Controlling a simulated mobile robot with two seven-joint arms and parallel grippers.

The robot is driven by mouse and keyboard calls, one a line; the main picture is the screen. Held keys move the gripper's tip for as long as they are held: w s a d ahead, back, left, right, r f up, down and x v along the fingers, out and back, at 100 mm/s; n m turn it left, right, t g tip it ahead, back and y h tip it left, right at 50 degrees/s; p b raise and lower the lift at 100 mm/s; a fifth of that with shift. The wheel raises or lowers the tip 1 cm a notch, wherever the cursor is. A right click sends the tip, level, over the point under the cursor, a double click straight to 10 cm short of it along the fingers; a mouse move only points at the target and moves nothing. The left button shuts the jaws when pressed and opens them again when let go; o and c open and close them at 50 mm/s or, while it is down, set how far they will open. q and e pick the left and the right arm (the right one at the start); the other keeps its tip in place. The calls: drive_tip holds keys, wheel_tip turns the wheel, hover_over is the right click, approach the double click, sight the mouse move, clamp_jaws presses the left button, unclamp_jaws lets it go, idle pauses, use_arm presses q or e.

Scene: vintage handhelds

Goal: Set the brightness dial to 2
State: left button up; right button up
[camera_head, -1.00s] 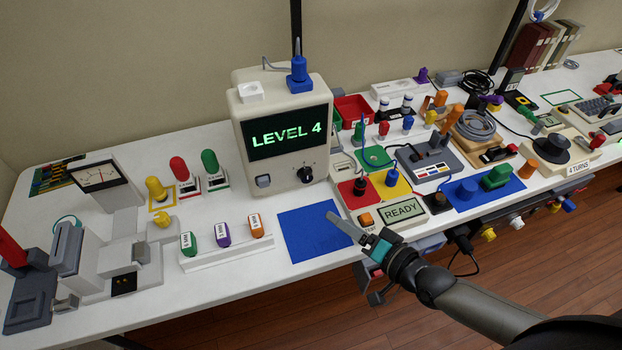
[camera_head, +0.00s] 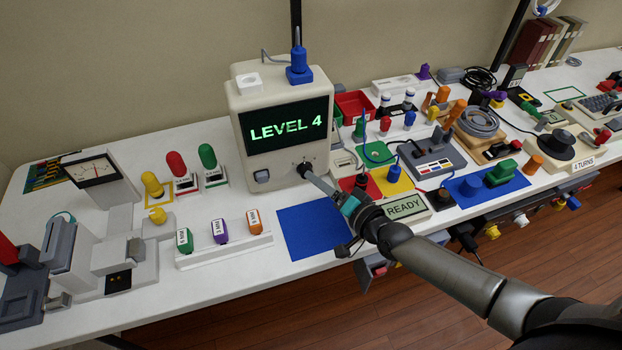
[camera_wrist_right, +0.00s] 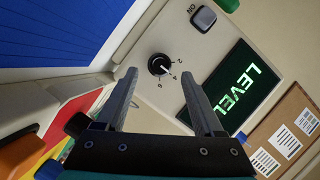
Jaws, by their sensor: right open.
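The beige monitor (camera_head: 282,165) stands upright on the table, and its dark screen (camera_head: 288,128) reads LEVEL 4 in green. Its black round brightness dial (camera_wrist_right: 158,65) shows in the right wrist view, with printed numbers beside it; its white pointer mark faces the 4. In the head view my right gripper mostly covers the dial. My right gripper (camera_head: 306,172) reaches in from the lower right to the monitor's front. In the wrist view its open fingers (camera_wrist_right: 159,76) point at the dial, one on each side, with nothing held; contact cannot be told. My left gripper is not in view.
A grey square button (camera_wrist_right: 203,19) marked ON sits on the same panel. A blue mat (camera_head: 300,235) lies in front of the monitor. A READY display box (camera_head: 405,207) and coloured pads are close to the right arm. A marker rack (camera_head: 225,252) stands left of the mat.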

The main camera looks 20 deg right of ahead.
drive_tip(key=shift+b+x, duration=0.55)
drive_tip(key=shift+x, duration=1.65)
drive_tip(key=shift+c, duration=0.2)
clamp_jaws()
